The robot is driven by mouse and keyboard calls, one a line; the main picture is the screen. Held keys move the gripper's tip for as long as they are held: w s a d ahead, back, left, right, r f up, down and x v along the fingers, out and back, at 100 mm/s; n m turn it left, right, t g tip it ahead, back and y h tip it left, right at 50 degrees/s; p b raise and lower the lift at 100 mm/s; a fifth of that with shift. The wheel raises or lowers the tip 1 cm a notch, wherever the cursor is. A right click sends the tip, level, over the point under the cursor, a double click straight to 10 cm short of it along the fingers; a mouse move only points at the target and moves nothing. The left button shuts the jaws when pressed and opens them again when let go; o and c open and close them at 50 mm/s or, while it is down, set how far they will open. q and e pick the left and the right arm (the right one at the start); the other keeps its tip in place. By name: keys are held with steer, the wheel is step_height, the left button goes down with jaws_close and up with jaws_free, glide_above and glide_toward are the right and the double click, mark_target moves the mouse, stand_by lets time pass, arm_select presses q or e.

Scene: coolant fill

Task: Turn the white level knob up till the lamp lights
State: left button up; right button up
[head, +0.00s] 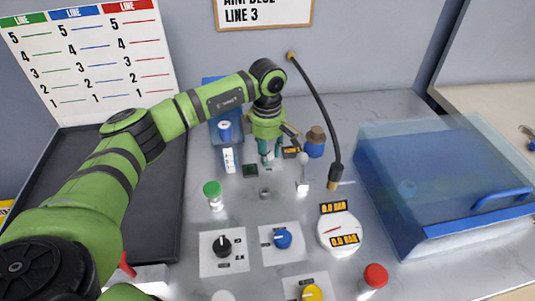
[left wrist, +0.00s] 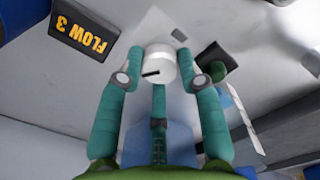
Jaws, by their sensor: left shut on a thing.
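The white level knob (left wrist: 160,66) shows in the left wrist view, with a short black mark on its face. My left gripper (left wrist: 168,76) is shut on it, one teal finger on each side. A small dark square with a dark green part (head: 251,170) sits just left of the gripper. It looks like the lamp and seems unlit, and also shows in the left wrist view (left wrist: 208,55). My right gripper is not in view.
A "FLOW 3" sign (left wrist: 84,31) is near the knob. A green-capped bottle (head: 213,195), a black knob (head: 222,246), a blue knob (head: 282,239) and a round gauge (head: 340,223) stand in front. A black hose (head: 322,110) hangs right. A blue covered bin (head: 440,190) fills the right.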

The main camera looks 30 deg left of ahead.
arm_select(q)
steer(key=shift+s+f, duration=0.1)
stand_by(0.4)
steer(key=o, duration=1.1)
steer(key=shift+o, duration=0.2)
steer(key=shift+r, duration=0.45)
step_height(320, 180, up, 11)
